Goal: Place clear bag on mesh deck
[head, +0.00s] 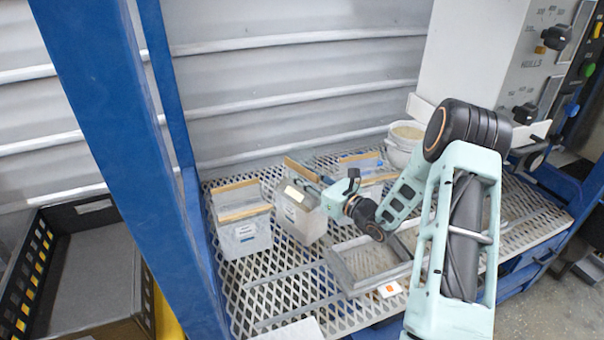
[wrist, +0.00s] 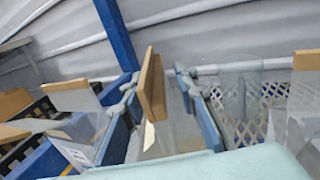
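A clear bag (head: 307,228) with a tan top strip and a white label stands on the mesh deck (head: 262,290), slightly tilted in the picture. My gripper (head: 312,187) is at its top, reaching in from the right. In the wrist view, my gripper's two blue-padded fingers (wrist: 160,100) are apart. The tan strip (wrist: 152,90) stands upright between them, with gaps visible on both sides. Another clear bag (head: 241,235) with a tan strip stands to the left on the deck. A further bag (head: 368,163) is behind, partly hidden by my arm.
A shallow grey tray (head: 350,268) lies on the deck below my arm. A white bucket (head: 402,147) stands at the back right. A blue post (head: 135,160) rises at the left, with a black crate (head: 33,265) beyond it. The deck's front left is mostly clear.

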